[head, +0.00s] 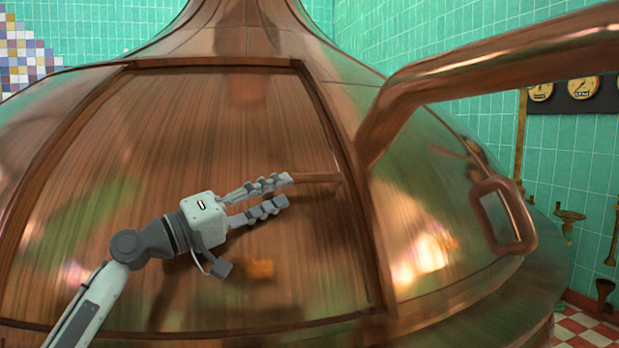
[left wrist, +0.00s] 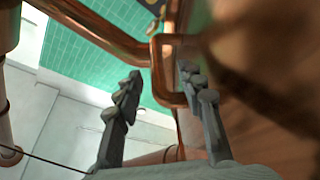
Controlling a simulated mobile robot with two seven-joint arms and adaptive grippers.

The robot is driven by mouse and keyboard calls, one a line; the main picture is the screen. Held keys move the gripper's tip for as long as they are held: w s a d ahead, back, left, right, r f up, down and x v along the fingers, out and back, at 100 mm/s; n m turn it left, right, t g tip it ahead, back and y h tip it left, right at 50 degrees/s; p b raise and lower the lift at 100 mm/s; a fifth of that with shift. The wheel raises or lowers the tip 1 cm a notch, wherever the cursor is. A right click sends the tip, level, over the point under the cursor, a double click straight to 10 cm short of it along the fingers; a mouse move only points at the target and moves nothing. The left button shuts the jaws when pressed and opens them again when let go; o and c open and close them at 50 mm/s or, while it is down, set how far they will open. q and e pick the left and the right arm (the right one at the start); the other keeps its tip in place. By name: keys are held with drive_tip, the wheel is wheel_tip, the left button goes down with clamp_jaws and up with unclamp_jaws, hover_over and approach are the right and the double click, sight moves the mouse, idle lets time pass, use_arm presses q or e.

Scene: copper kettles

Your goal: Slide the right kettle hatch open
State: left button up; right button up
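The kettle hatch (head: 200,120) is a broad brown-copper panel within raised copper edges on the domed kettle in the head view. It appears to fill its frame. A short copper handle (head: 318,178) stands out near its right edge. My left gripper (head: 289,191) is over the panel's right half, just left of the handle. Its fingers are apart with nothing seen between them; the upper fingertip is close to or overlaps the handle's left end, and contact cannot be told. In the left wrist view the fingers (left wrist: 160,74) are also spread, with a copper bar (left wrist: 165,50) beyond them. My right gripper is not seen.
A thick copper pipe (head: 480,65) crosses the upper right and comes down beside the hatch's right edge. A copper loop handle (head: 522,218) sits farther right on the dome. Gauges (head: 575,92) hang on the green tiled wall. The hatch's upper left area is clear.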

sight(309, 179)
use_arm(q)
drive_tip(key=shift+w+d+r, duration=0.2)
drive_tip(key=shift+d+r, duration=0.05)
drive_tip(key=shift+r, duration=0.05)
drive_tip(key=shift+w+d+r+p, duration=0.2)
drive_tip(key=shift+w+d+r, duration=0.05)
drive_tip(key=shift+d, duration=0.25)
drive_tip(key=shift+w+d+r+p, duration=0.2)
drive_tip(key=shift+d+r, duration=0.05)
drive_tip(key=shift+d, duration=0.25)
drive_tip(key=x, duration=0.3)
drive_tip(key=shift+w+d+f+p, duration=0.1)
drive_tip(key=shift+w+d+p, duration=0.1)
drive_tip(key=shift+d+p, duration=0.1)
drive_tip(key=shift+w+d, duration=0.3)
drive_tip(key=shift+d, duration=0.1)
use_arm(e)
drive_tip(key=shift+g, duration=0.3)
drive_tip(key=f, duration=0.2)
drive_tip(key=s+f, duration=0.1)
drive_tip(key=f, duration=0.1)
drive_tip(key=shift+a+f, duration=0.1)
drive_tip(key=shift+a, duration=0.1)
use_arm(q)
clamp_jaws()
drive_tip(key=shift+a, duration=0.1)
